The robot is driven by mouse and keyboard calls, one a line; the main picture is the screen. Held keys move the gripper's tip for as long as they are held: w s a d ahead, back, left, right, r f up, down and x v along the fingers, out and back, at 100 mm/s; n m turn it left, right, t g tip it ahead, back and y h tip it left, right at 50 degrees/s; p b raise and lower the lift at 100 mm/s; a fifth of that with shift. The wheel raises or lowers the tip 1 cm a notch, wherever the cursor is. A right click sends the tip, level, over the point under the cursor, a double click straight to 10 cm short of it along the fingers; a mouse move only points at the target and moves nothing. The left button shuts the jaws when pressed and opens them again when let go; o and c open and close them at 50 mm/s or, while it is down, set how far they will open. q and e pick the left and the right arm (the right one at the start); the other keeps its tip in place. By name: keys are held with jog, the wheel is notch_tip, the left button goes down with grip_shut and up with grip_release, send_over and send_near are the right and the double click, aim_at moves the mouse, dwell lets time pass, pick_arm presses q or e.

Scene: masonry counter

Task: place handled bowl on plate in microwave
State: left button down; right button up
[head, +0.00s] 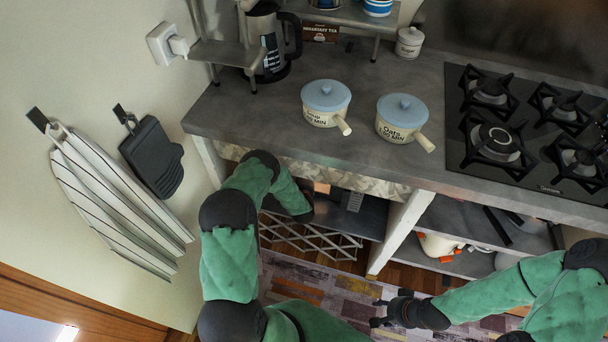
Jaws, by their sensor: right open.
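Two handled bowls with blue lids stand on the grey counter: one at the left (325,107) and one at the right (397,125). Each is cream with dark lettering and a short handle pointing to the lower right. A dark metal box under the counter (372,218) may be the microwave; I cannot tell. I see no plate. My left arm bends down to the counter's front edge, and its gripper is hidden there. My right gripper (376,311) is open and empty, low over the patterned rug and well below both bowls.
A gas hob (530,130) fills the counter's right side. A kettle (264,40), a raised shelf (345,14) and a small lidded jar (410,42) stand behind. Below are open shelves with a white pot (438,245). The counter in front of the bowls is clear.

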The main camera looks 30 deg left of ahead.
pick_arm(q)
jog(key=shift+w+a+f, duration=0.1)
jog(key=shift+w+a, duration=0.05)
jog(key=shift+w, duration=0.1)
pick_arm(e)
jog(key=shift+f, duration=0.3)
pick_arm(q)
jog(key=c, duration=1.1)
grip_release()
jog(key=shift+f, duration=0.1)
jog(key=shift+o, duration=0.2)
